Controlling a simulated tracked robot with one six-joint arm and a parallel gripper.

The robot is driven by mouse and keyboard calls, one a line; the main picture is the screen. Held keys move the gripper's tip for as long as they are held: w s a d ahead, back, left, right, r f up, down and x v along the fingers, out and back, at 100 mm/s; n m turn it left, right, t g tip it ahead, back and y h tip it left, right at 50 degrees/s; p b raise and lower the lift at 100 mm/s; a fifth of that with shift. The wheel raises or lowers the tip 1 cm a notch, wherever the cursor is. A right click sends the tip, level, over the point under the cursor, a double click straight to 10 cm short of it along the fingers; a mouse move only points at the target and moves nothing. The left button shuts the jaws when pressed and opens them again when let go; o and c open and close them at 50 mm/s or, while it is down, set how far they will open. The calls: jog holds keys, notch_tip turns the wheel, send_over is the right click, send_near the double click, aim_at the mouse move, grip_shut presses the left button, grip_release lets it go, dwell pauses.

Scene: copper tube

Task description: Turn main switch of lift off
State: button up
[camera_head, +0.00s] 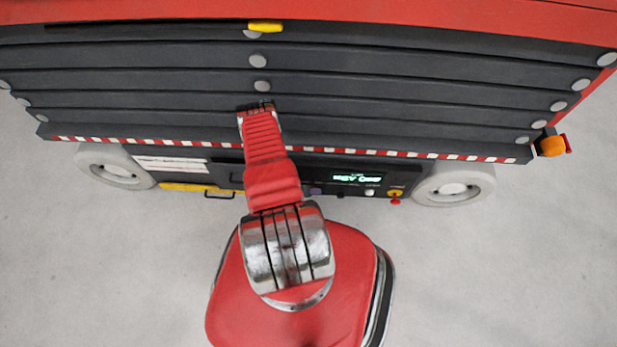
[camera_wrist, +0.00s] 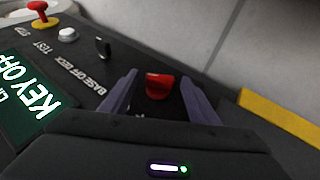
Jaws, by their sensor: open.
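In the wrist view a red switch knob (camera_wrist: 159,86) sits on the lift's dark control panel. My gripper (camera_wrist: 159,78) is open, with one dark finger on each side of the knob in the picture and a gap on both sides. I cannot tell how deep the fingertips reach around it. The lift (camera_head: 400,110) stands across the head view, with its panel low on the near side.
A green display (camera_wrist: 30,88) on the panel reads "KEY OFF"; it also shows in the head view (camera_head: 357,178). A black key switch (camera_wrist: 103,46) labelled "BASE OFF DECK", a silver button (camera_wrist: 68,34) and a red-and-yellow stop button (camera_wrist: 40,10) lie further left. Grey floor (camera_head: 500,280) is clear.

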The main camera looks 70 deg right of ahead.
jog(key=shift+c, duration=0.5)
jog(key=c, duration=0.9)
jog(key=shift+c, duration=0.2)
jog(key=shift+w+d+f+g+h, duration=0.1)
jog(key=shift+w+g+h, duration=0.15)
jog(key=shift+g, duration=0.75)
jog(key=shift+n, duration=0.3)
jog(key=shift+g+h, duration=0.25)
jog(key=shift+g, duration=0.15)
jog(key=o, duration=1)
jog(key=shift+o, duration=0.2)
